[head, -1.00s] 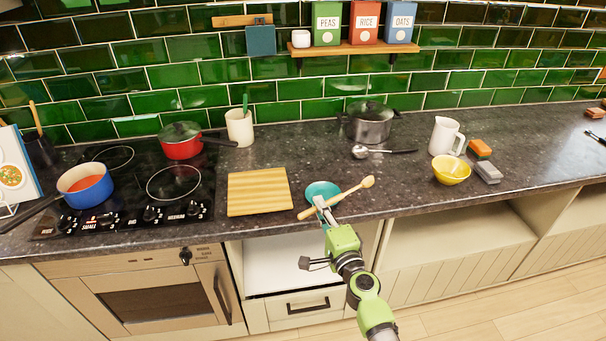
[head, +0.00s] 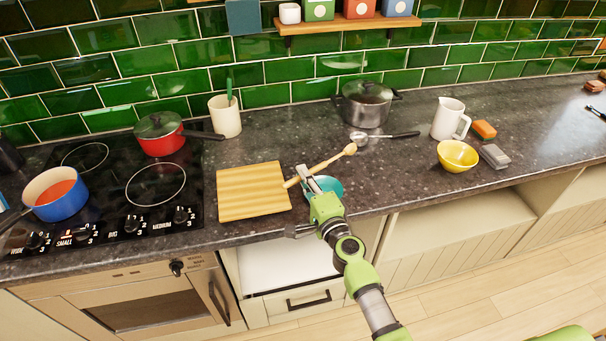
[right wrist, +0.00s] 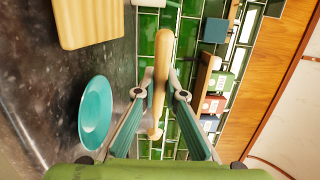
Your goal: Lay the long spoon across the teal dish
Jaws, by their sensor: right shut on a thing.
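The long wooden spoon (head: 325,166) is held in my right gripper (head: 304,173), which is shut on its handle. Its bowl end points to the upper right. The teal dish (head: 334,186) sits on the counter near its front edge, partly hidden behind my gripper. In the head view the spoon appears just beyond the dish. In the right wrist view the spoon (right wrist: 163,55) stands between the fingers (right wrist: 160,82), with the dish (right wrist: 96,113) to its left and apart from it. My left gripper does not show.
A wooden board (head: 253,192) lies left of the dish. A steel pot (head: 366,106) and a metal ladle (head: 400,135) are behind. A yellow bowl (head: 457,156) and white jug (head: 447,119) stand to the right. The counter between dish and bowl is clear.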

